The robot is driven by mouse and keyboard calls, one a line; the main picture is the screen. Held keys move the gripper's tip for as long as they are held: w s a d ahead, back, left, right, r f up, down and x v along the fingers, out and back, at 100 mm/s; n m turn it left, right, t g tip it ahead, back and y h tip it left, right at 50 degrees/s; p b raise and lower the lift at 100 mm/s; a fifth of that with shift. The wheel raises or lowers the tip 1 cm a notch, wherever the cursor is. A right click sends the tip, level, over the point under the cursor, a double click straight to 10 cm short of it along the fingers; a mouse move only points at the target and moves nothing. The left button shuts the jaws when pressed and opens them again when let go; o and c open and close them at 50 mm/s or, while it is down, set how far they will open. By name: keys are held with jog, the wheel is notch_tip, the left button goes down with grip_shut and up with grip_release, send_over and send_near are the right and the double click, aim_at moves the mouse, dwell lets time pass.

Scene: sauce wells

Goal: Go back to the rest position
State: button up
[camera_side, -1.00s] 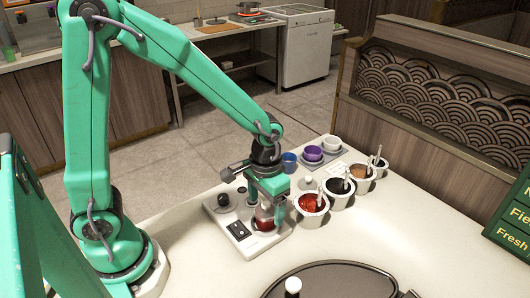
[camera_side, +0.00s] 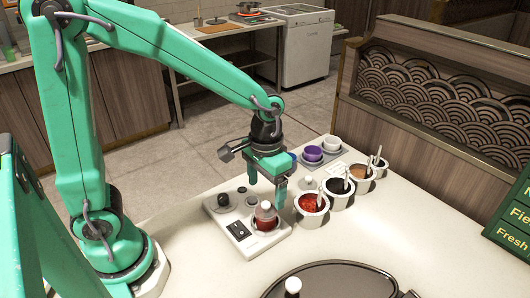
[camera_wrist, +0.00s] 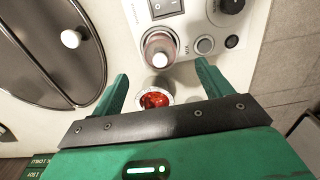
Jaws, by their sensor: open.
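In the wrist view my two green fingers (camera_wrist: 162,72) are spread wide.
White pots of sauce with spoons (camera_side: 340,187) stand in a row right of my gripper. Purple and white cups (camera_side: 312,153) sit behind. A dark round lid (camera_side: 335,283) lies in front.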

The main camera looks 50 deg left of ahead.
jog(key=shift+r, duration=0.1)
jog(key=s+a+r+t, duration=0.5)
jog(key=s+a+r, duration=0.2)
jog(key=s+r, duration=0.3)
jog(key=shift+a+r+t, duration=0.25)
jog(key=shift+r+t, duration=0.05)
jog(key=shift+r, duration=0.55)
dwell(0.9)
